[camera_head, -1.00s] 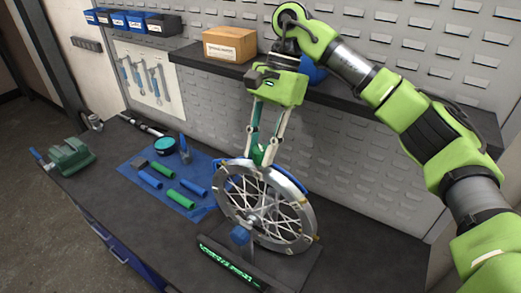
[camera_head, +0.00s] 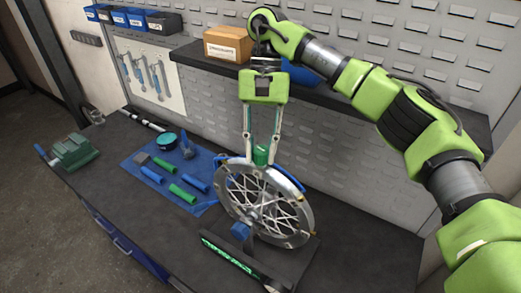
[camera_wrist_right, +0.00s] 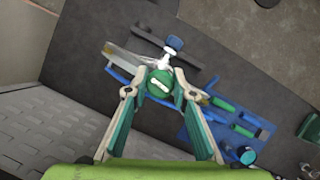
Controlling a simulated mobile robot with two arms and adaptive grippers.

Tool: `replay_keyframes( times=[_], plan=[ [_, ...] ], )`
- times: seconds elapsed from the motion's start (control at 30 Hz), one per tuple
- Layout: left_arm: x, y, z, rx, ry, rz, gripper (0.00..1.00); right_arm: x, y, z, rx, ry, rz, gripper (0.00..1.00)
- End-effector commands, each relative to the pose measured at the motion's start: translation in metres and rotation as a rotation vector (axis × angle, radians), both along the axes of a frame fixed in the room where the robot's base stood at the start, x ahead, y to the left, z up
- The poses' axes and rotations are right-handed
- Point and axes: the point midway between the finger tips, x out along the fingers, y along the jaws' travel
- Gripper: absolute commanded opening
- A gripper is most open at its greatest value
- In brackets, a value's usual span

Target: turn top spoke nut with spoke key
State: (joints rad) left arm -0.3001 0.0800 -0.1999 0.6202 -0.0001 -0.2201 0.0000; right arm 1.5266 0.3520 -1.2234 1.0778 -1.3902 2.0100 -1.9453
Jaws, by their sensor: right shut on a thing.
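My right gripper (camera_head: 262,148) points down over the top of the spoked wheel (camera_head: 236,211) and is shut on a small green spoke key (camera_head: 261,157). The key sits at the top of the rim. In the right wrist view, the round green key (camera_wrist_right: 160,84) with a pale slot-like mark lies between the fingertips (camera_wrist_right: 156,88), with the wheel seen edge-on below. The top spoke nut is hidden by the key and fingers, so I cannot tell whether the key is seated on it. My left gripper is not in view.
The wheel stands upright in a dark truing stand (camera_head: 285,262) with a blue knob (camera_head: 240,231). A blue mat (camera_head: 208,207) with green and blue handles lies to the left. A green vise (camera_head: 73,152) stands farther left. A shelf with a cardboard box (camera_head: 228,44) is behind.

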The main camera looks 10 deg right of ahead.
Motion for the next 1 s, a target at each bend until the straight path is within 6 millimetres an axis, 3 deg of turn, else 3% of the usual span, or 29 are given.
replay_keyframes(
  times=[1.0],
  plan=[
    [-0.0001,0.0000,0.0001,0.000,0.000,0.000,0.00,0.0003,-0.0013,-0.0021,-0.004,0.002,0.083,0.00]
  ],
)
